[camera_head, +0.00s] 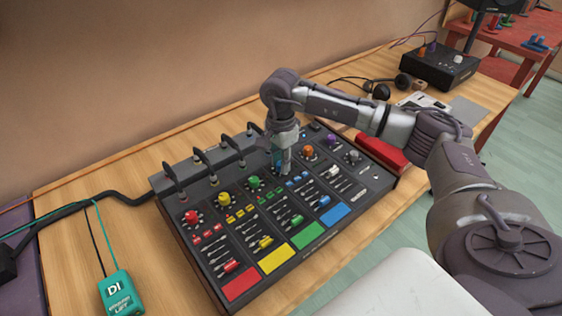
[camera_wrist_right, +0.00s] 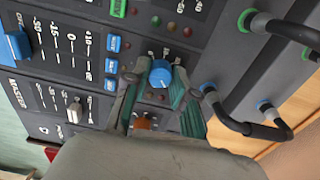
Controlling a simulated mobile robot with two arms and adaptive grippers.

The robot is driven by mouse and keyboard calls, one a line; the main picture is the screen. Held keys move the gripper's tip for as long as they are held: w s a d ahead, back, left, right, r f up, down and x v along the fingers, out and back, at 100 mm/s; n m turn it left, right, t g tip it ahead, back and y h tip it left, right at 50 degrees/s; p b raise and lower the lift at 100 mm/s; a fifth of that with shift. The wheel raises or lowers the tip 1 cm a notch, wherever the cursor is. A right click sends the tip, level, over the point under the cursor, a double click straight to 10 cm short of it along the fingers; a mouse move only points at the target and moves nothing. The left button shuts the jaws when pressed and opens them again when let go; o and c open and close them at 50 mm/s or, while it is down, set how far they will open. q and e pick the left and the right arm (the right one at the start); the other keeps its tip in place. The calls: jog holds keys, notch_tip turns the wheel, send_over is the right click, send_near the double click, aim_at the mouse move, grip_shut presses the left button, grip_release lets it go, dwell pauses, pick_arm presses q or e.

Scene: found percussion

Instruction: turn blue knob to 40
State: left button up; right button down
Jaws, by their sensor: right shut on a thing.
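The black mixer console (camera_head: 212,252) lies on the wooden table with a row of coloured knobs along its back part. In the right wrist view the blue knob (camera_wrist_right: 161,73) sits between the two fingers of my right gripper (camera_wrist_right: 158,84). In the head view my right gripper (camera_head: 281,170) points straight down onto the panel, between the green knob (camera_head: 254,182) and the orange knob (camera_head: 308,152), and hides the blue knob. It is shut on the blue knob. The scale around the knob is too small to read. My left gripper is not in view.
Cables with plugs (camera_head: 205,160) stand along the console's back edge, close to my right gripper. Red and yellow knobs (camera_head: 224,198) sit further left. A teal DI box (camera_head: 120,293) lies at the front left. A black box (camera_head: 438,66) and headphones (camera_head: 381,91) are at the far right.

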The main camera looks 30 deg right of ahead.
jog(key=shift+r, duration=0.1)
jog(key=c, duration=0.9)
grip_release()
jog(key=shift+c, duration=0.2)
notch_tip(320, 180, up, 12)
